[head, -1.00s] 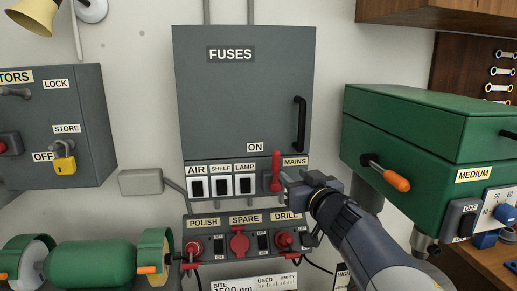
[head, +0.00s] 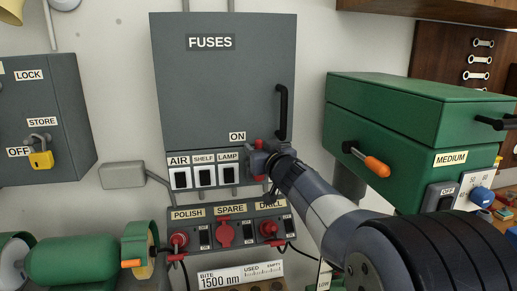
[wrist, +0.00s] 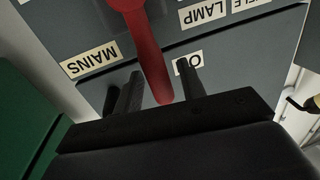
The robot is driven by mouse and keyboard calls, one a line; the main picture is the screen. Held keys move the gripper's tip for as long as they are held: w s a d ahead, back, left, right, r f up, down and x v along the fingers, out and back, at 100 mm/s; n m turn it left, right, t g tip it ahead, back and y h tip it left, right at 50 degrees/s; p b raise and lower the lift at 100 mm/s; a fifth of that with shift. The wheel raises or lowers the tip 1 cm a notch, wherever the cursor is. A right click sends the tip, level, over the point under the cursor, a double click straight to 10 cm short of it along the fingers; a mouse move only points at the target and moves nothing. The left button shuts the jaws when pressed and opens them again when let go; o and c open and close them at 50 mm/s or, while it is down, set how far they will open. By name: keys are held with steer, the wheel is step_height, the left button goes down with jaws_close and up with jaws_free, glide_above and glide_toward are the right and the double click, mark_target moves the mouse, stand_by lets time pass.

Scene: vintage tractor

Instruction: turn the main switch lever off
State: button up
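The main switch lever is red and sits below the ON label (head: 237,136), at the right end of the switch row under the fuse box. In the wrist view, which is upside down, the lever (wrist: 150,55) points toward the ON label, beside the MAINS label (wrist: 90,60). My gripper (head: 258,160) is in front of the lever and hides most of it in the head view; red shows above and below it. In the wrist view my gripper's two fingers (wrist: 160,88) stand apart, one on each side of the lever's tip, with gaps visible.
The grey fuse box (head: 225,85) with a black handle (head: 283,112) is above. A socket panel (head: 222,232) with red plugs is below. A green machine (head: 400,125) with an orange-tipped lever stands close to the right of my arm.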

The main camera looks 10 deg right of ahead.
jaws_close()
stand_by(0.4)
